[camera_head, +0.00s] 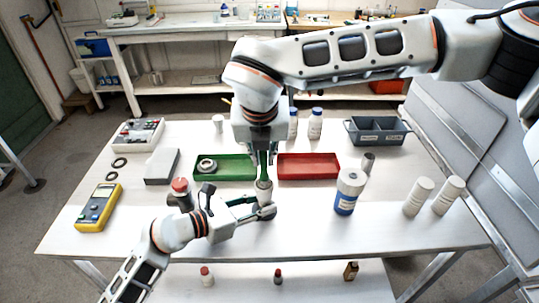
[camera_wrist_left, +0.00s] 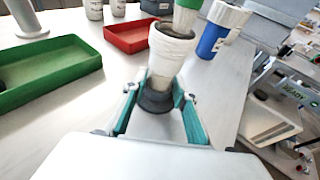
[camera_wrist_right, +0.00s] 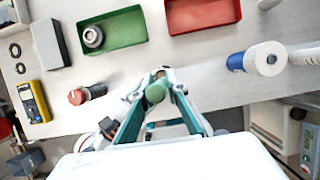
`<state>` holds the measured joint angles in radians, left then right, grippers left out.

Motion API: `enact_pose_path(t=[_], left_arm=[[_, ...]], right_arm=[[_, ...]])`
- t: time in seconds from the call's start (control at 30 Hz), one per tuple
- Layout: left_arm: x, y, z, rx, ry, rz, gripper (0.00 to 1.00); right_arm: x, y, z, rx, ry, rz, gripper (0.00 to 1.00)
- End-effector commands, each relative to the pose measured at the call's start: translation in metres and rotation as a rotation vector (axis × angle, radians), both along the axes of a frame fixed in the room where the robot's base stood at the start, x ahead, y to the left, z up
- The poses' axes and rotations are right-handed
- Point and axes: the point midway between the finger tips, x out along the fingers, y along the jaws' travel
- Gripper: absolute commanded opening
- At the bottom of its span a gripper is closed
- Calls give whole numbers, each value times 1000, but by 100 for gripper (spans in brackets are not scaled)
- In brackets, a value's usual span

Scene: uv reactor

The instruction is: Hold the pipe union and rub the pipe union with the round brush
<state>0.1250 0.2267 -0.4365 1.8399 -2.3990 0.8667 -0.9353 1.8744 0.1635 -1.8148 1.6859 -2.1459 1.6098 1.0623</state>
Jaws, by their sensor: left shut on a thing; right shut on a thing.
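The pipe union (camera_head: 264,189) is a pale, cup-shaped piece with a darker grey lower end. My left gripper (camera_head: 258,208) is shut on it above the table, and its fingers grip the darker end (camera_wrist_left: 157,97) in the left wrist view. The union's wide white end (camera_wrist_left: 170,50) faces up. My right gripper (camera_head: 265,150) points down from above and is shut on the round brush (camera_head: 264,171), which has a green handle. The handle (camera_wrist_right: 157,91) also shows between the fingers in the right wrist view. The brush's lower end is at the union's mouth; its bristles are hidden.
A green tray (camera_head: 240,176) holding a grey ring (camera_head: 207,165) and a red tray (camera_head: 308,176) lie behind the grippers. The front table strip is clear.

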Motion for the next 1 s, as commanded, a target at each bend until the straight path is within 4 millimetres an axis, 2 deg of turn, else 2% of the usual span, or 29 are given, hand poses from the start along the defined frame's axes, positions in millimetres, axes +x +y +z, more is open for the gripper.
enact_pose_path(t=[0.2,0.63,0.7,0.77,1.0], left_arm=[[0,0,0,0,0,0,16],[0,0,0,0,0,0,16],[0,0,0,0,0,0,16],[0,0,0,0,0,0,16],[0,0,0,0,0,0,16]], right_arm=[[13,12,-1,0,0,-1,0],[-17,-18,0,0,1,0,0],[-16,-16,5,0,-1,-1,0],[-15,-16,23,3,-5,-2,0],[-15,-16,42,2,-2,-1,0]])
